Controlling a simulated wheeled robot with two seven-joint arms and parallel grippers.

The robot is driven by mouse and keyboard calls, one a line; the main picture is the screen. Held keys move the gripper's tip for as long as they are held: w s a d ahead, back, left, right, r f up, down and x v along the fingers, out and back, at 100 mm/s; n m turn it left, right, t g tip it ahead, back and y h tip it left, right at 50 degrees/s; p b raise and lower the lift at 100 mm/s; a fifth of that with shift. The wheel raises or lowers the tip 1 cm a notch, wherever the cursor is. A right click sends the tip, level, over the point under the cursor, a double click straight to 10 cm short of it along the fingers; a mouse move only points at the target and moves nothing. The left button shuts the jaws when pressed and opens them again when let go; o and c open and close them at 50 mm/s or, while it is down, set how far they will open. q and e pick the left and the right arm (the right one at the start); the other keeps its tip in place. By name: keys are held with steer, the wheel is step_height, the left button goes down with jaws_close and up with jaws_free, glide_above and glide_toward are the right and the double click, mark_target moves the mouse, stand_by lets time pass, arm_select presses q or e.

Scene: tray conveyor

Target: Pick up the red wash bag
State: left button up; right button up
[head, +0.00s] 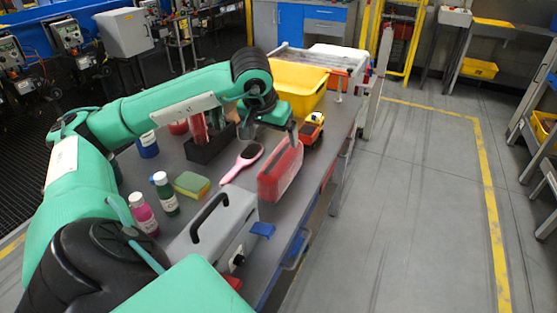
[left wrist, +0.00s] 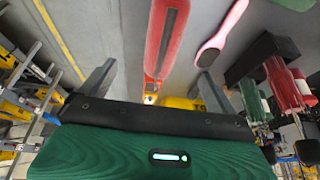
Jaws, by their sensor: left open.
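The red wash bag (head: 280,175) stands upright near the right edge of the grey table in the head view. In the left wrist view the red wash bag (left wrist: 153,40) runs from the top edge down between the fingers, with a dark strip along its top. My left gripper (head: 270,133) is open and empty, above the bag's far end in the head view. In the left wrist view the jaws of my left gripper (left wrist: 157,70) are spread wide, one to each side of the bag. I cannot tell any contact. My right gripper is in neither view.
A pink hairbrush (head: 241,163) lies just left of the bag. A grey case (head: 215,220) with a black handle stands nearer. A toy truck (head: 312,129) and a yellow bin (head: 300,88) are behind. Bottles and a sponge (head: 192,185) stand to the left.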

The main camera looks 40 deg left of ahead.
mark_target(277, 158)
arm_select(q)
steer(key=f, duration=0.1)
steer(key=a+f, duration=0.1)
steer(key=w+f+b, duration=0.1)
steer(key=shift+a, duration=0.25)
steer(key=x, duration=0.6)
steer(key=shift+w+f, duration=0.1)
steer(key=shift+f, duration=0.25)
steer(key=shift+p+x, duration=0.85)
steer(key=shift+x, duration=2.2)
steer(key=shift+d, duration=0.1)
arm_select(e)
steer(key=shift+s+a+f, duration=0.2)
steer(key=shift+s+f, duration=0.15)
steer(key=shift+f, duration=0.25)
arm_select(q)
steer(key=shift+c, duration=0.2)
steer(key=shift+w, duration=0.1)
steer(key=c, duration=1.3)
steer(key=shift+r, duration=0.15)
